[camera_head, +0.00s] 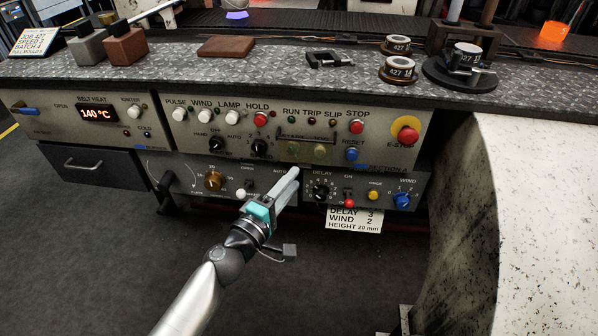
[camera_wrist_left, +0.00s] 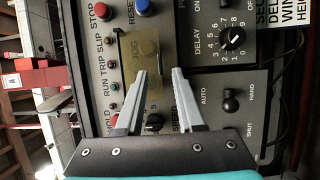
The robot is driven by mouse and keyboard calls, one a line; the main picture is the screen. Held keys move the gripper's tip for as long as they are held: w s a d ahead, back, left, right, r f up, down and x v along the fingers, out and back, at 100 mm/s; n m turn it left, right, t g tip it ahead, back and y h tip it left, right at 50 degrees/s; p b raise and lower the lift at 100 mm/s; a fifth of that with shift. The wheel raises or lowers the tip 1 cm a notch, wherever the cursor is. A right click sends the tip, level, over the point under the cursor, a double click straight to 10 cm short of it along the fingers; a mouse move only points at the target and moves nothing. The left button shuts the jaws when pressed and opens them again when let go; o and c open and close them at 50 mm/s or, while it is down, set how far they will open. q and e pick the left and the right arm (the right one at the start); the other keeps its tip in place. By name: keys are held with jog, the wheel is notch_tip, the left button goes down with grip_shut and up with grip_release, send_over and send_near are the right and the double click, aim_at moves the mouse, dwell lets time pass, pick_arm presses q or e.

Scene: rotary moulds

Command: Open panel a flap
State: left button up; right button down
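The flap (camera_head: 306,150) is a see-through amber cover in the middle of the upper control panel, with a dark strip along its top and two yellowish round shapes behind it. In the left wrist view the flap (camera_wrist_left: 139,50) shows sideways, with lettering like JOG visible; it appears to lie down over the panel face. My left gripper (camera_head: 291,174) is just below the flap, pointing at the panel. In the left wrist view the left gripper (camera_wrist_left: 159,71) has a gap between its fingers, with nothing held. Contact with the flap cannot be told. My right gripper is out of view.
Around the flap are a red STOP button (camera_head: 356,127), a blue RESET button (camera_head: 352,154), an E-STOP (camera_head: 405,134) and several knobs. A lower panel has a DELAY knob (camera_head: 320,190). A large pale speckled body (camera_head: 510,230) stands at right. The floor in front is clear.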

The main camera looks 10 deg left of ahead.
aim_at(305, 155)
pick_arm(q)
jog(key=shift+x, duration=1.9)
grip_shut()
